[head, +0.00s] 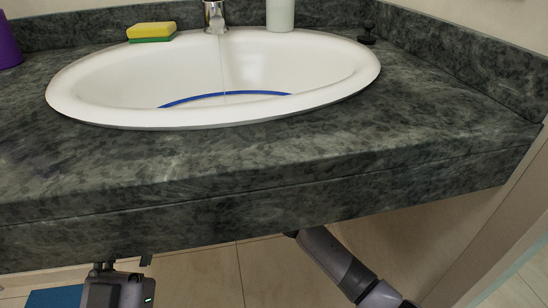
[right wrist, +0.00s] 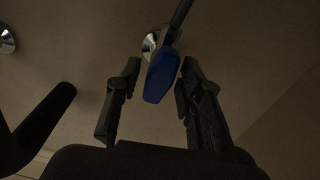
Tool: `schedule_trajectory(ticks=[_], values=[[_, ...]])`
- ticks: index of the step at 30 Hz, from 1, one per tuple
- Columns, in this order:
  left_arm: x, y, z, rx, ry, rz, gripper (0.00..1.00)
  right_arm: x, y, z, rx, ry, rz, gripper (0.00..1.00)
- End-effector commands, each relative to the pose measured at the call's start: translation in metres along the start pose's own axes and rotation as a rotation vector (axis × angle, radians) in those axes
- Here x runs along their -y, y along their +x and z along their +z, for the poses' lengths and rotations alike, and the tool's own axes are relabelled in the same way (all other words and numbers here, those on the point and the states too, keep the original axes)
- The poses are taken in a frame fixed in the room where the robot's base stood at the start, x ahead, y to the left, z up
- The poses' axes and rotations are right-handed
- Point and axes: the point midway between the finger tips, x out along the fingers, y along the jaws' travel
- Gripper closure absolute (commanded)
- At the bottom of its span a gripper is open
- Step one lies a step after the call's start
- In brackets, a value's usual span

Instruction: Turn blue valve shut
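The blue valve (right wrist: 162,77) shows in the right wrist view as a blue handle in front of a round chrome fitting on the wall. My right gripper (right wrist: 158,72) is open, with one finger on each side of the blue handle. Gaps show between the handle and both fingers. In the head view the right arm reaches under the counter, and the counter hides its gripper and the valve. My left gripper (head: 125,264) is low at the left in the head view, just below the counter edge; its fingers are partly hidden and their opening is unclear.
The dark stone counter (head: 300,175) overhangs both arms. A white sink (head: 85,112) has a thin stream from the faucet (head: 214,15) and a blue curved line inside. A second chrome fitting (right wrist: 6,41) is at the left of the wrist view. A dark bar runs above the blue handle.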

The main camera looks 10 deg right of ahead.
Motion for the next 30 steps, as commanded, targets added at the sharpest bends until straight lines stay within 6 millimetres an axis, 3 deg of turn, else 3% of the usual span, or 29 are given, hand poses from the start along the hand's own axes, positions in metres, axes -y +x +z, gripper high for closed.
schedule_trajectory(ticks=[14, 30], values=[[-0.0002, -0.0009, 0.0034, 0.007, -0.001, 0.0, 0.6, 0.0003, -0.0002, -0.0004, 0.0, -0.001, -0.001, 0.99], [0.0001, -0.0007, 0.0077, 0.032, -0.001, -0.001, 0.6, 0.0004, -0.0002, -0.0003, -0.001, 0.1, -0.002, 1.0]])
